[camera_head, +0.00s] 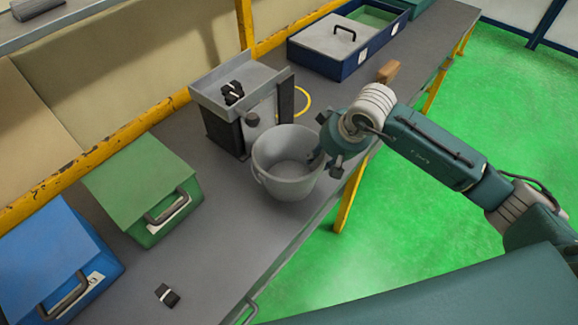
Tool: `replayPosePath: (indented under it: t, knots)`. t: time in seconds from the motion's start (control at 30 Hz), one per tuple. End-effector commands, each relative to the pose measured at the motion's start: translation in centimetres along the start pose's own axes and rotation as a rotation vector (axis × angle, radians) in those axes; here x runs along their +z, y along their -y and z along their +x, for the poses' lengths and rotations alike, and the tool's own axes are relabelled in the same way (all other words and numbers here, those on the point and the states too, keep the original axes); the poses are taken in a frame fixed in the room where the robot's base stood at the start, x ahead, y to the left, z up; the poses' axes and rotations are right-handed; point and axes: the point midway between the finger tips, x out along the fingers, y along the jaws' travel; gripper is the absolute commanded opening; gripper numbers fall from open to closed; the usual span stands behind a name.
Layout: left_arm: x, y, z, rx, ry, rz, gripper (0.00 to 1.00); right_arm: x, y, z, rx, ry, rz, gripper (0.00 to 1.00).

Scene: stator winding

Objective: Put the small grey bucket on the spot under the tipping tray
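The small grey bucket (287,184) stands upright near the table's front edge, in front of the tipping tray. Whether its base touches the table is unclear. The tipping tray (212,96) sits on a dark stand and holds small black-and-white parts (233,92). A yellow ring (307,97) marks a spot on the table beside the stand; the stand and bucket hide part of it. My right gripper (327,163) is at the bucket's right rim, one finger seeming inside and one outside. Its grip on the rim is not clear. My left gripper is not in view.
A green box (140,182) and a blue box (50,255) stand at the left. A small black-and-white part (167,295) lies at the front. A blue crate (345,62) stands behind, with a wooden block (388,72) near it. A yellow post (245,25) rises behind the tray.

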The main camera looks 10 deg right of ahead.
Motion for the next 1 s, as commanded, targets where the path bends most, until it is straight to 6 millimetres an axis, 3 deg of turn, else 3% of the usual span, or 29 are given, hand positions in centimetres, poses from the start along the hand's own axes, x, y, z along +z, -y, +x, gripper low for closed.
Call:
replayPosePath:
  t: [0.3, 0.53, 0.57, 0.7, 1.0]
  knots:
    - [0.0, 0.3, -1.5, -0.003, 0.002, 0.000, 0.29, 0.1, 0.1, 4.0, -0.002, 0.003, 0.001, 0.30]
    - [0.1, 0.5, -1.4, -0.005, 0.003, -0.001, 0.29, 0.1, 0.0, 4.3, 0.000, 0.001, 0.000, 0.30]
    - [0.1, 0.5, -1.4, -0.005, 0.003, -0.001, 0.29, 0.1, 0.0, 4.3, 0.000, 0.001, 0.000, 0.28]
    - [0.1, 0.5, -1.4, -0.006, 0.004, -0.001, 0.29, 0.1, 0.0, 4.3, 0.000, 0.001, 0.000, 0.00]
    - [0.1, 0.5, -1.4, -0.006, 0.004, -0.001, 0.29, -0.1, 0.1, 4.2, -0.002, -0.002, 0.000, 0.00]
